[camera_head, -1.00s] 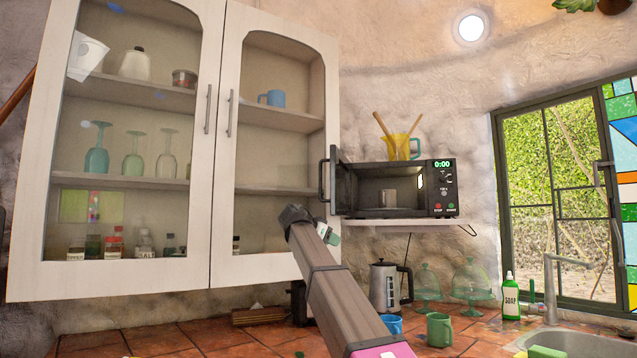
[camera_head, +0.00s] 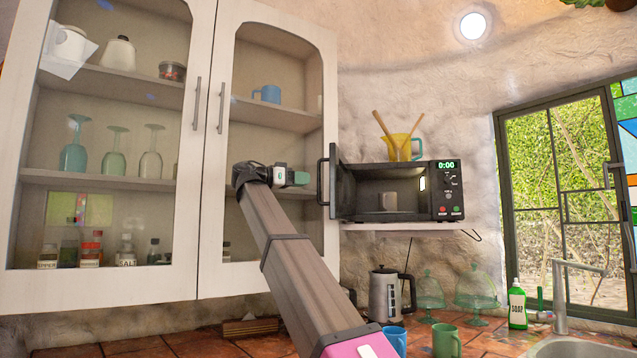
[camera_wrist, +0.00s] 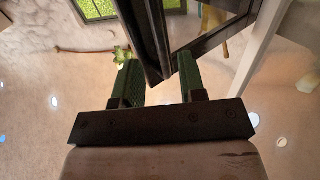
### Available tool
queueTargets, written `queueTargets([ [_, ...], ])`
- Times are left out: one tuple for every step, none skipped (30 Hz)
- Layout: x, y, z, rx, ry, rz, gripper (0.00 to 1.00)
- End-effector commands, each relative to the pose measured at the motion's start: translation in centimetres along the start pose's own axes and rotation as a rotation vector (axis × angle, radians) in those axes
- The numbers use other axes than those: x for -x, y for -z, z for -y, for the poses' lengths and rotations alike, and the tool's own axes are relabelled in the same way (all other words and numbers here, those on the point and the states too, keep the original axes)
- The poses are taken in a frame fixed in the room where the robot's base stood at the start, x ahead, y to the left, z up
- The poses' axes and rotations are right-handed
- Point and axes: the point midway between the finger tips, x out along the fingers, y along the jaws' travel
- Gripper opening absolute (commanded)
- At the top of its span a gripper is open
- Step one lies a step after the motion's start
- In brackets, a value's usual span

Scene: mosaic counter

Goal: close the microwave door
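The black microwave (camera_head: 397,192) sits on a wall shelf, and its door (camera_head: 339,185) stands open, swung out toward me at its left side. The door's vertical handle (camera_head: 322,182) faces left.
A white glass-fronted cabinet (camera_head: 208,150) fills the left, close behind my arm. A yellow jug (camera_head: 398,149) with wooden utensils stands on the microwave. The shelf (camera_head: 400,228) holds the microwave above a counter with a kettle (camera_head: 384,294), glass domes, mugs and a soap bottle (camera_head: 517,304).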

Motion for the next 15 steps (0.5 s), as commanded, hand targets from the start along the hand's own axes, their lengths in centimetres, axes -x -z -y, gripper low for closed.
queueTargets([
  [-1.1,0.0,-0.1,-0.001,-0.002,0.0,0.38],
  [-1.6,0.0,-0.1,0.0,-0.002,0.0,0.38],
  [-2.3,0.0,-0.1,0.0,-0.002,0.001,0.38],
  [-2.8,0.0,-0.1,0.0,-0.002,0.001,0.38],
  [-3.2,0.0,-0.1,0.0,-0.001,0.001,0.38],
  [-3.7,0.0,-0.1,0.0,0.0,0.0,0.38],
  [-4.1,0.0,-0.1,0.0,0.0,0.0,0.38],
  [-4.5,0.0,0.0,0.0,-0.001,0.0,0.38],
  [-4.9,0.0,0.0,0.0,-0.001,0.0,0.38],
  [-5.1,0.0,0.0,0.0,-0.001,0.001,0.38],
  [-5.3,0.0,0.0,0.0,0.0,0.001,0.38],
  [-5.5,0.0,0.0,0.0,0.001,0.001,0.38],
  [-5.7,0.0,0.0,0.0,0.001,0.001,0.38],
  [-5.8,0.0,0.0,0.0,0.001,0.001,0.38],
  [-5.9,0.0,0.0,0.0,0.002,0.001,0.38],
])
